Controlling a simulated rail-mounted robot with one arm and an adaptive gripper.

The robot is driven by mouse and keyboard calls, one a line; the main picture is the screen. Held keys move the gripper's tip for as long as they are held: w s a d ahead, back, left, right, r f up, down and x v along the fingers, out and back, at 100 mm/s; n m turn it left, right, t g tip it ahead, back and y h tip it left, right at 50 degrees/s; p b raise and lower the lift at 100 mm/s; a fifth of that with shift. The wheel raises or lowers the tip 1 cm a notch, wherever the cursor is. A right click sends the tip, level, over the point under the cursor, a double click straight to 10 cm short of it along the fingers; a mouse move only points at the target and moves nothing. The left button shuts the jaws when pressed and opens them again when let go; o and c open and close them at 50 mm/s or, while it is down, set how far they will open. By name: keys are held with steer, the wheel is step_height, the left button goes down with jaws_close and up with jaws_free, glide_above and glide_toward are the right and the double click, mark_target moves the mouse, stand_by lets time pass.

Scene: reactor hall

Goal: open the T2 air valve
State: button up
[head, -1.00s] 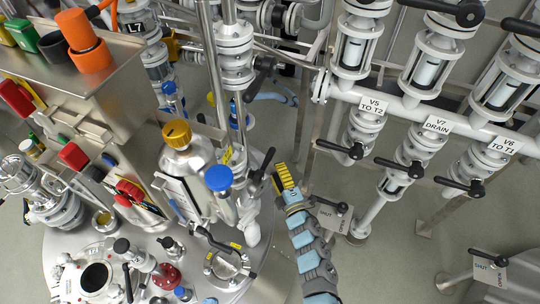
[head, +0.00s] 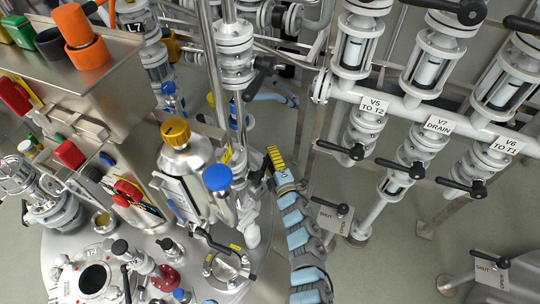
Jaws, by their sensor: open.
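My gripper (head: 276,159), with yellow ridged fingertips, is just right of the reactor vessel's top fittings in the head view. It is open. Close to its left is a black lever handle (head: 262,166) on a pale pipe fitting. I cannot tell whether the gripper touches the lever or stands apart from it. No readable T2 air label shows, so I cannot confirm which valve is the T2 air valve. A small yellow tag (head: 226,155), too small to read, sits left of that lever.
A bottle with a yellow cap (head: 176,132) and a blue-capped fitting (head: 218,178) stand left of my gripper. Valves with black levers hang at the right, including V5 (head: 374,105), V7 (head: 437,124) and V6 (head: 503,146). Shut/open plates (head: 331,215) stand below.

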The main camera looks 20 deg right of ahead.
steer(key=shift+s, duration=0.1)
jaws_close()
steer(key=shift+d+b, duration=0.1)
steer(key=shift+b, duration=0.3)
